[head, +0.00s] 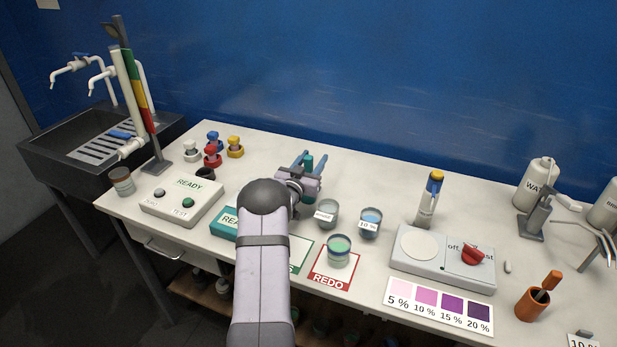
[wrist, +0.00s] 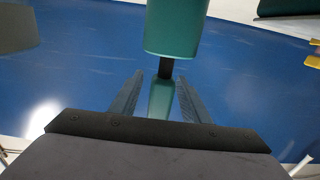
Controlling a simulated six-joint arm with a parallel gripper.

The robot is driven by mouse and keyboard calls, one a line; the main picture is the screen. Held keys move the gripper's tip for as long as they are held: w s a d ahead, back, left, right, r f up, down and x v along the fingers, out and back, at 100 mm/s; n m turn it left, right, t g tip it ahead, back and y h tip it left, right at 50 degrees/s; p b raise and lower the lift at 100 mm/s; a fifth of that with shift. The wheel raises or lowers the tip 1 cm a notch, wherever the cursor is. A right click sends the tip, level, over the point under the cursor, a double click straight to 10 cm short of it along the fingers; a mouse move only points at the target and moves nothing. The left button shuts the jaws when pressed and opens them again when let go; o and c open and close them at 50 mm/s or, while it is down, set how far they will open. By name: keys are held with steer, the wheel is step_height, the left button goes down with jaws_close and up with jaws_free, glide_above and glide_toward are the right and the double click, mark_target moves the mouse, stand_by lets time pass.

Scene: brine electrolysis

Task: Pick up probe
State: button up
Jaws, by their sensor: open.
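The probe (wrist: 177,27) is a teal-green piece with a short dark neck and a narrower teal part (wrist: 161,98) below it. In the wrist view its narrow part is between my two fingers, with a gap showing on the left and a smaller one on the right. My gripper (wrist: 160,80) is open around it and not closed on it. In the head view my gripper (head: 312,158) is at the back of the bench, with the green probe (head: 308,163) between its blue fingers. My arm and gripper hide the probe's lower part there.
A READY tester box (head: 180,203) and several coloured-topped pieces (head: 213,158) stand at left. Labelled cups (head: 326,213) (head: 370,223) are near my wrist; another cup (head: 339,252) is on the REDO mat (head: 333,282). A stirrer plate (head: 443,262) is at right. A blue wall (head: 400,90) rises behind.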

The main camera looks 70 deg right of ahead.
steer(key=shift+d, duration=0.1)
jaws_close()
steer(key=shift+r, duration=0.15)
